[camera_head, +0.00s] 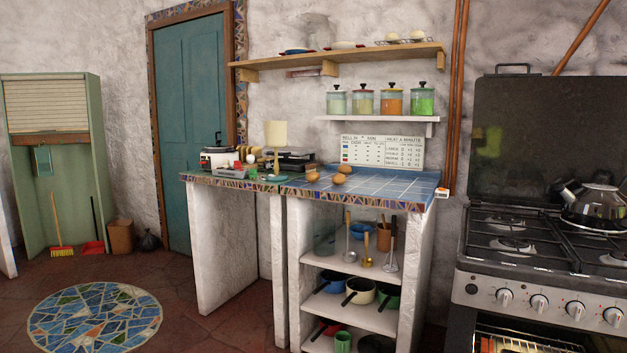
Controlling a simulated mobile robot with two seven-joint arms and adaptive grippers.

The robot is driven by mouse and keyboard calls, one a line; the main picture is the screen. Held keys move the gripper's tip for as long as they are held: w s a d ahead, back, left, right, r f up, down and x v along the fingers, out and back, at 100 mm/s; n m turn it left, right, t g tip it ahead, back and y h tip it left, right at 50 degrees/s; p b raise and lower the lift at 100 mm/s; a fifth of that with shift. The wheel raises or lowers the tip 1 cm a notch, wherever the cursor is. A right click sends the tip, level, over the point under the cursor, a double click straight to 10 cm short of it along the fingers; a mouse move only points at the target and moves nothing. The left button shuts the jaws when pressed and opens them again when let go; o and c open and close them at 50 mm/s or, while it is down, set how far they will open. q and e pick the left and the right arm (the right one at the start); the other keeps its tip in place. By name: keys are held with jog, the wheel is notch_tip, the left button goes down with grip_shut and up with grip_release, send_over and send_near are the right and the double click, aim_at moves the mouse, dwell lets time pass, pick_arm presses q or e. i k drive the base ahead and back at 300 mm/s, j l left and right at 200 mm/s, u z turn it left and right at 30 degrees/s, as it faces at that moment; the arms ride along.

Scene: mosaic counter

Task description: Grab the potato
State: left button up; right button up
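Several brown, rounded things that look like potatoes lie on the blue tiled counter (393,186), near its middle. One potato (338,179) is in front, another (312,177) is to its left at the front edge, and one (344,169) is just behind. They are small in the picture, so I cannot be sure each is a potato. Neither of my grippers shows in the head view.
A white cooker (217,158), a lamp (276,135) and small items crowd the counter's left end. The counter's right part is clear. A stove (545,262) with a kettle (596,203) stands right. Shelves (345,60) hang above. Floor is open at front left.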

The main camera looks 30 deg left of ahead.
aim_at(312, 176)
jog(key=i+j+z, duration=0.1)
jog(key=j, duration=0.7)
jog(key=i+j+z, duration=0.1)
jog(key=j, duration=0.75)
jog(key=i+j+z, duration=0.15)
jog(key=j, duration=0.65)
